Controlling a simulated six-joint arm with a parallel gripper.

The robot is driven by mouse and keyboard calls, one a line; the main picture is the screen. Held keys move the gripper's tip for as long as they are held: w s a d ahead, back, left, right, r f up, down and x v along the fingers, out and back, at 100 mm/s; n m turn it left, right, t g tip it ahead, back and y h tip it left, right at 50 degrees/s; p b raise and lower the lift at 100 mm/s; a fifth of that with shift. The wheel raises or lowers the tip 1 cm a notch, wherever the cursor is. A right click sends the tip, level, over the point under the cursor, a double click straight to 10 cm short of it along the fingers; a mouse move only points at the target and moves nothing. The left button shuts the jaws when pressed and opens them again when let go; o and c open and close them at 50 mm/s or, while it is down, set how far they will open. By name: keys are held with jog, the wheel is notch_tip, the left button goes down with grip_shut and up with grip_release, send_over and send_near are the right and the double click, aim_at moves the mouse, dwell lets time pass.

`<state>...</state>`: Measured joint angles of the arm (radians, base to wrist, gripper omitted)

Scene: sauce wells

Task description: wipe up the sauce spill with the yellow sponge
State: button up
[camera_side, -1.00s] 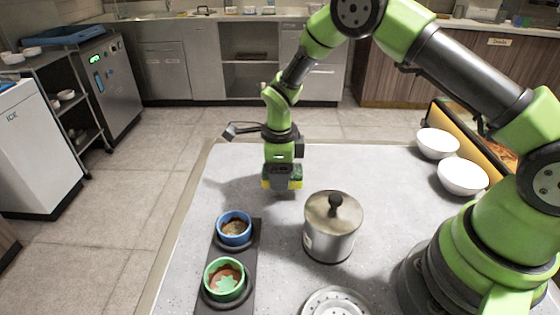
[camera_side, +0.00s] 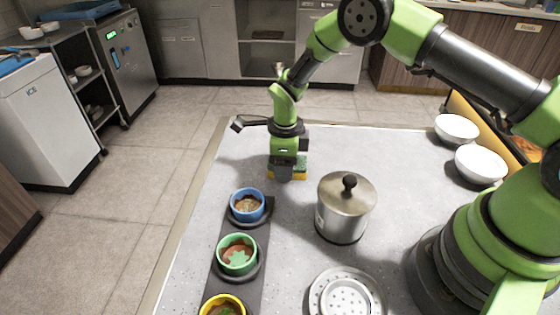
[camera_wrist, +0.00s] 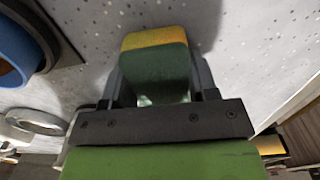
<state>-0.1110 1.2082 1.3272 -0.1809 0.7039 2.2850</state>
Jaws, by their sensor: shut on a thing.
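The sponge (camera_side: 288,175) is yellow with a dark green layer. My gripper (camera_side: 288,165) is shut on it, low over the grey tabletop behind the lidded pot and the blue cup. In the wrist view the sponge (camera_wrist: 155,65) fills the space between the two fingers of my gripper (camera_wrist: 158,80), its yellow edge facing away. I cannot tell whether the sponge touches the table. No sauce spill shows in either view; the tabletop under the sponge is hidden.
A steel lidded pot (camera_side: 344,212) stands right of the gripper. A blue cup (camera_side: 247,207), a green cup (camera_side: 237,256) and a yellow cup (camera_side: 222,307) sit in a dark rack (camera_side: 257,240). A perforated plate (camera_side: 322,300) lies in front; white bowls (camera_side: 481,165) stand right.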

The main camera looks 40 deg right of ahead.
jog(key=shift+s+d, duration=0.6)
jog(key=shift+d, duration=0.05)
jog(key=shift+r, duration=0.2)
jog(key=shift+s+r, duration=0.1)
jog(key=shift+r, duration=3.75)
